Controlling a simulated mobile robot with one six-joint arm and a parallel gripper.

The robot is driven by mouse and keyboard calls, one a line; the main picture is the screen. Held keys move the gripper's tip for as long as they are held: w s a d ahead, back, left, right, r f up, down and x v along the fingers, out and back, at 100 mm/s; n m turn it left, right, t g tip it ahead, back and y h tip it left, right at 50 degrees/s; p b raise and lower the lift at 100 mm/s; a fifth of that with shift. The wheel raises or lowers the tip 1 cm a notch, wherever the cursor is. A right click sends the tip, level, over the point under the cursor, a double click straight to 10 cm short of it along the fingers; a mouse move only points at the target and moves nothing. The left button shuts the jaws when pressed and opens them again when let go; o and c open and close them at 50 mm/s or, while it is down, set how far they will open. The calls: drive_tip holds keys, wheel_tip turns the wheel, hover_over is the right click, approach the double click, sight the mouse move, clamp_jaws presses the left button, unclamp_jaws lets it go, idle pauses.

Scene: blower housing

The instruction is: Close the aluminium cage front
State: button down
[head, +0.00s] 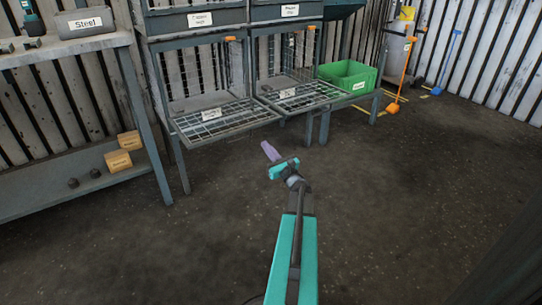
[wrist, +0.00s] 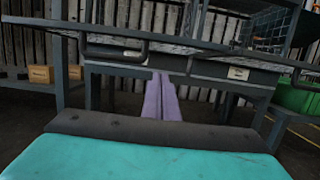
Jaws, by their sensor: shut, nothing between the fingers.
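Two wire-mesh cages stand side by side under the drawers in the head view. Both have their fronts folded down, roughly level: the left cage front (head: 235,118) and the right cage front (head: 318,94). Each carries a small white label that is too small to read, so I cannot tell which is aluminium. My gripper (head: 269,151) has purple fingers, shut and empty. It is in front of the cages, below the lowered fronts and apart from them. In the wrist view my gripper (wrist: 162,98) points at the rack, with the fronts' edges and dark handles (wrist: 115,48) above the fingertips.
A green bin (head: 347,76) stands right of the cages. A workbench (head: 70,47) with a grey Steel box (head: 85,23) is at the left, with two labelled wooden blocks (head: 119,160) on its lower shelf. Orange and blue tools lean at the back right. The floor is clear.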

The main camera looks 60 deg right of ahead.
drive_tip(key=w+d+r+b, duration=0.1)
drive_tip(key=w+r+b, duration=0.1)
drive_tip(key=r, duration=0.3)
drive_tip(key=shift+x, duration=0.95)
drive_tip(key=shift+w+a, duration=0.1)
